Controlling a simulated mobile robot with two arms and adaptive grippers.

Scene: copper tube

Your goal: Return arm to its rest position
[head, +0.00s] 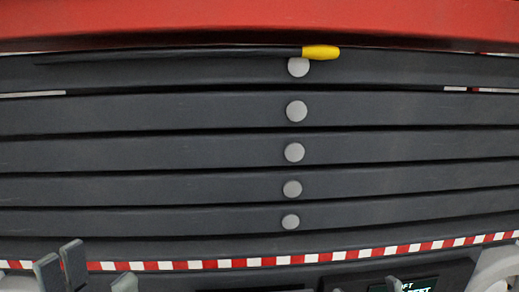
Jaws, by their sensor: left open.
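My left gripper (61,266) shows at the bottom left of the head view, with grey finger plates standing upright and apart. It is open, and nothing shows between its fingers. The rest of the left arm is mostly cut off by the bottom edge. At the bottom right, only small grey tips show, which may belong to my right gripper; its jaws cannot be made out. No copper tube can be made out in this view.
A red-and-white striped strip (240,263) runs along the lower front of dark horizontal slats (150,149) with round grey discs (294,152). A black rod with a yellow end (321,52) lies across the top, under a red panel (250,19). A dark screen (418,284) shows at bottom right.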

